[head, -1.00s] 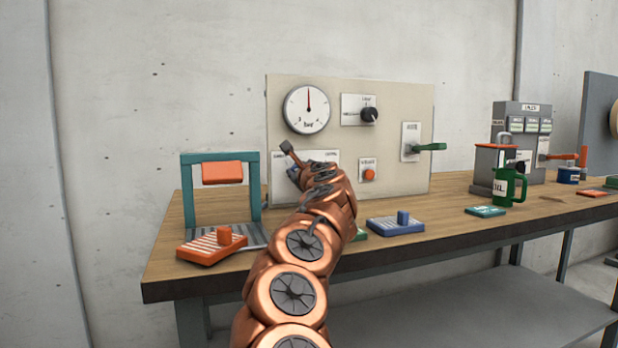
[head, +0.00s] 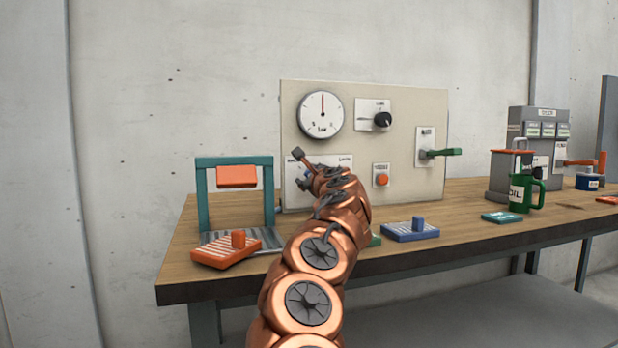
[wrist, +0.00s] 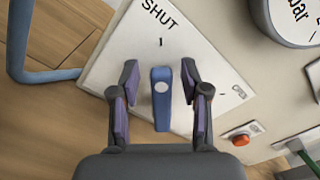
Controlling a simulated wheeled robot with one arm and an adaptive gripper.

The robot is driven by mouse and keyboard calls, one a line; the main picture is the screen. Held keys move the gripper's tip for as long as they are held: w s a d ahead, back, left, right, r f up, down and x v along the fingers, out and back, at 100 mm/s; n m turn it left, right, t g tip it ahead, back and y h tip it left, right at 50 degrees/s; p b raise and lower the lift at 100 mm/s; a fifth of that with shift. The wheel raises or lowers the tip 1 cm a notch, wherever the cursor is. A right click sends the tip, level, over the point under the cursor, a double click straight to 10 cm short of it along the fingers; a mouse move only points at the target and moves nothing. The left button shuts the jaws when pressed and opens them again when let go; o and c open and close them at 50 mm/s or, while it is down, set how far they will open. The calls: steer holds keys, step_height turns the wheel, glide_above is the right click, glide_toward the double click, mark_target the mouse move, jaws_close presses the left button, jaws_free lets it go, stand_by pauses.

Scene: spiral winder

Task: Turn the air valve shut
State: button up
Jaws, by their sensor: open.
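The air valve's blue handle (wrist: 161,105) stands on a white plate (wrist: 125,55) marked SHUT at the top and OPEN at the right in the wrist view. The handle lies upright in the picture, one end in line with the small tick by SHUT. My gripper (wrist: 160,95) is open, with one finger on each side of the handle and a gap showing on both sides. In the head view my gripper (head: 304,168) is at the panel's lower left, and my arm hides most of the valve.
The panel (head: 360,150) also carries a gauge (head: 321,114), a black knob (head: 383,119), an orange button (head: 381,180) and a green lever (head: 440,153). A teal frame (head: 201,190) stands left of it. A blue block (head: 410,231) lies in front on the bench.

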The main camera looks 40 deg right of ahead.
steer(key=shift+s, duration=0.15)
steer(key=v, duration=1.1)
steer(key=shift+s+a, duration=0.25)
steer(key=shift+s, duration=0.05)
steer(key=shift+r, duration=0.15)
stand_by(0.5)
